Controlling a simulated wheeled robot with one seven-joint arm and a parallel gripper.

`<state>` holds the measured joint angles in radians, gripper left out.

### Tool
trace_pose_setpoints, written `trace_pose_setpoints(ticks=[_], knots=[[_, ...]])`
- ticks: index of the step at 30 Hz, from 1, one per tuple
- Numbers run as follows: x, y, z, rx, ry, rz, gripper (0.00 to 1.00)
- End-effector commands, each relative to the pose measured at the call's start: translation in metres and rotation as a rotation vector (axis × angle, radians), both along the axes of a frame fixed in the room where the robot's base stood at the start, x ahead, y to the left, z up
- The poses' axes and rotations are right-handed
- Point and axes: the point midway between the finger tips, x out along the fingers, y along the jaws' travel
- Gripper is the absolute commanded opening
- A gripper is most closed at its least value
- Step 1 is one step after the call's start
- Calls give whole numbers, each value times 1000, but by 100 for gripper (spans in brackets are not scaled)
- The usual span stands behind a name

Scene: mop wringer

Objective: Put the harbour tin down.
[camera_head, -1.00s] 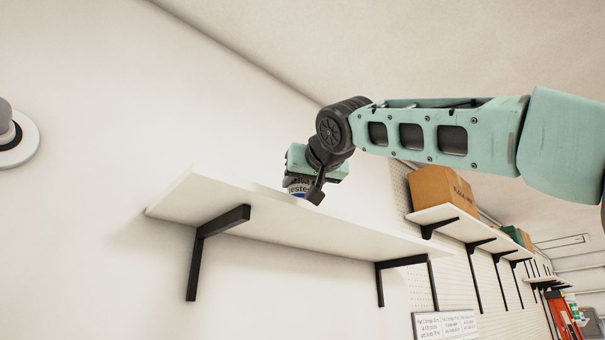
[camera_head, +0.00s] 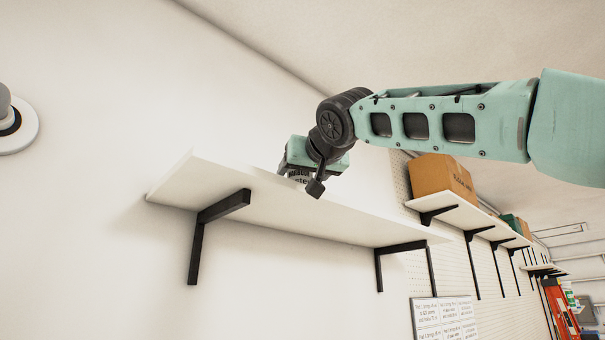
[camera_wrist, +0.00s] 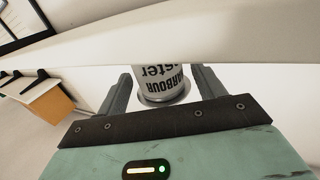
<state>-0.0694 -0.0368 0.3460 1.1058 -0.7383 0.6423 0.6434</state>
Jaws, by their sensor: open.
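The harbour tin (camera_head: 299,179) is at the white wall shelf (camera_head: 270,212), with its lower part hidden behind the shelf's front edge. In the wrist view the tin (camera_wrist: 158,80) has a pale label with dark print, upside down in the picture, and a metal rim. My gripper (camera_head: 301,177) is over the shelf at the tin. In the wrist view my gripper (camera_wrist: 163,78) is open, one finger on each side of the tin, with a gap at least on the left. The tin's base is hidden, so its contact with the shelf cannot be seen.
Black brackets (camera_head: 199,240) hold the shelf. Its visible left part looks bare. Further right, another shelf (camera_head: 455,215) carries a cardboard box (camera_head: 440,177). A printed sheet (camera_head: 445,318) hangs below. A round white fixture (camera_head: 14,128) is on the left wall.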

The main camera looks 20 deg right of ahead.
Motion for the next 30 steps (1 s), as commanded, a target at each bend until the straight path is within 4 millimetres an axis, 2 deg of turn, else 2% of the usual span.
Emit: trace_pose_setpoints(ticks=[3, 5, 18, 24, 30], knots=[[-2, 0, 3, 0, -1, 0, 68], [-11, 0, 1, 1, -4, 1, 68], [-98, 0, 0, 1, -3, 0, 68], [-117, 0, 2, 0, -2, 0, 68], [-120, 0, 2, 0, 0, 0, 68]])
